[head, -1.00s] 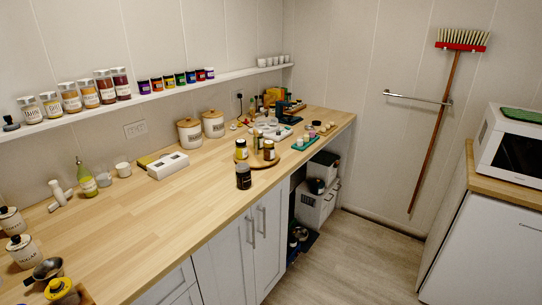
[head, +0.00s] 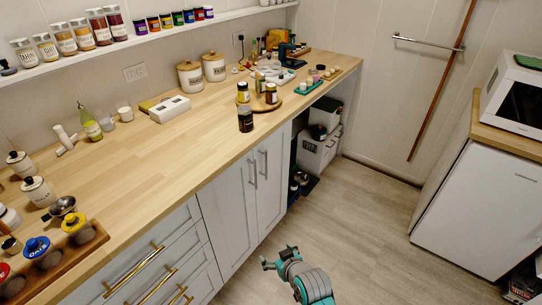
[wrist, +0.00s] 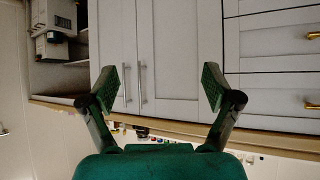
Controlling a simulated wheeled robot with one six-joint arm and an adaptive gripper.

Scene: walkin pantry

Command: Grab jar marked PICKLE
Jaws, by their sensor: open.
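No label in view reads clearly as PICKLE, so I cannot tell which jar it is. A dark jar (head: 245,119) with a black lid stands on the counter near its front edge. Just behind it, a yellowish jar (head: 243,93) and a brown jar (head: 271,94) stand on or by a round wooden board (head: 262,106). Several labelled jars (head: 66,39) stand on the wall shelf. My gripper (head: 279,256) is low over the floor in front of the cabinets, well apart from the jars. In the wrist view my gripper (wrist: 156,88) is open and empty, facing the cabinet doors.
The wooden counter (head: 155,140) has a clear middle stretch. White canisters (head: 190,76), a white box (head: 170,109) and a green bottle (head: 91,124) stand toward the wall. Cabinet handles (head: 133,273) stick out. The floor (head: 370,225) is free up to the white fridge (head: 475,208).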

